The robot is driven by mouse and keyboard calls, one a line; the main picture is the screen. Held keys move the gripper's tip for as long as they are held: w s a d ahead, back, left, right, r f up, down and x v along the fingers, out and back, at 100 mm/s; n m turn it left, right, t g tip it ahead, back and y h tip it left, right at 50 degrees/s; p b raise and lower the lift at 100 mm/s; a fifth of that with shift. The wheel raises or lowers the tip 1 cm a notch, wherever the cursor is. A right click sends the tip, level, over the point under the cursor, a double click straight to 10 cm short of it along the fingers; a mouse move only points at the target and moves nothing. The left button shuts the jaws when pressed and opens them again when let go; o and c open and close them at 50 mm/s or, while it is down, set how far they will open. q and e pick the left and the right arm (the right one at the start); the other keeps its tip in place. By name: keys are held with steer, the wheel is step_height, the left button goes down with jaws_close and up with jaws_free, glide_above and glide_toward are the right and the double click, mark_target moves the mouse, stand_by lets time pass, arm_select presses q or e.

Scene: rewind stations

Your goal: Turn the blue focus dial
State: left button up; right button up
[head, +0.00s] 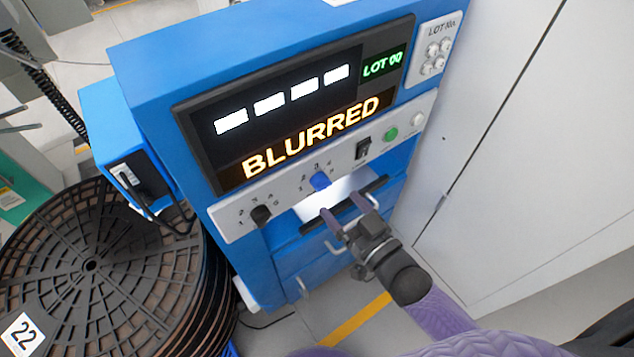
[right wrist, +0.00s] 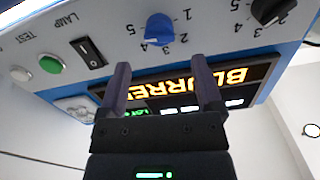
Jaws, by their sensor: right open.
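The blue focus dial (head: 320,181) sits on the light control panel below the screen, with small numbers around it. It also shows in the right wrist view (right wrist: 159,29), upside down, beyond the fingertips. My right gripper (head: 343,216) is open and empty, just below and in front of the dial, apart from it. In the right wrist view its two fingers (right wrist: 163,75) stand apart, with the dial roughly between their lines. The screen (head: 290,113) reads BLURRED in orange under several white bars. My left gripper is not in view.
A black dial (head: 261,214) sits left of the blue one. A black rocker switch (head: 363,148), a green button (head: 391,133) and a white button (head: 418,119) are to the right. A dark bar (head: 345,204) runs below the panel. Stacked black reels (head: 90,262) stand left.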

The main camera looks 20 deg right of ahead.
mark_target(325, 188)
steer(key=b+x, duration=0.1)
steer(key=x, duration=0.4)
steer(key=shift+f, duration=0.15)
steer(key=shift+w+a, duration=0.15)
steer(key=shift+w, duration=0.25)
jaws_close()
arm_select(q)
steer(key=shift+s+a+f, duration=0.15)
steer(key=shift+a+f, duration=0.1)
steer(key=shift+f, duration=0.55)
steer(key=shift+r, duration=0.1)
